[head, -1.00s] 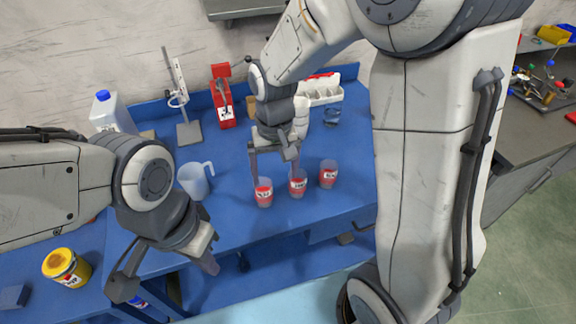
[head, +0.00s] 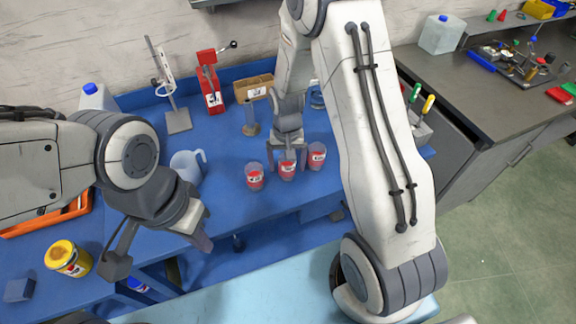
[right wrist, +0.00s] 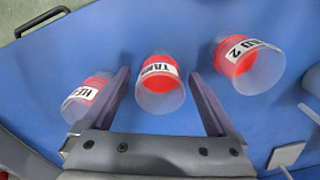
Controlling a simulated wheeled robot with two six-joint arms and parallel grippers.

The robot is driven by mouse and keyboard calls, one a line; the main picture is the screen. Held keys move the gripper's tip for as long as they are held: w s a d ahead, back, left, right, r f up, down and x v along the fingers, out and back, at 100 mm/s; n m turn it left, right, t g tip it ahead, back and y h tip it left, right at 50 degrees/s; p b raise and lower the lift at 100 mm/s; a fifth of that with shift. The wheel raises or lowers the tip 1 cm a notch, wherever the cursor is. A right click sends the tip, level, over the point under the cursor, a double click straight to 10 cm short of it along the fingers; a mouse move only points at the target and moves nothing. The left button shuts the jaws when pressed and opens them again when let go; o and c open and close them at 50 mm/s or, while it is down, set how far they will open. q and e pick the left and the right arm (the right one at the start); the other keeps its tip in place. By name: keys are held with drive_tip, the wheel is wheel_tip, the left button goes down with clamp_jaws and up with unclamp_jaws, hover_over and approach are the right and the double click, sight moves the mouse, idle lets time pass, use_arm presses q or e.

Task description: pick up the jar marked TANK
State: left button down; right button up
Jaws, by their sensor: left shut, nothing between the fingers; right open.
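The jar marked TANK (right wrist: 160,82) is a clear cup with red contents and a white label. It stands in the middle of a row of three similar jars, and also shows in the head view (head: 287,170). My right gripper (head: 288,152) is open and points down at this middle jar. In the right wrist view its fingers (right wrist: 162,92) lie on either side of the TANK jar, with gaps visible. Whether the fingertips are down at jar height is hard to tell. My left gripper (head: 203,243) is shut and empty, near the bench's front edge, away from the jars.
A jar with a label starting HE (right wrist: 88,97) and one ending D 2 (right wrist: 248,62) flank the TANK jar closely. A pale jug (head: 187,166) stands left of the row. A stand (head: 178,120), a red device (head: 211,85) and a cardboard box (head: 253,88) are behind.

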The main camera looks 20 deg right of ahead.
drive_tip(key=shift+f, duration=0.6)
drive_tip(key=c, duration=1.4)
drive_tip(key=shift+r, duration=0.15)
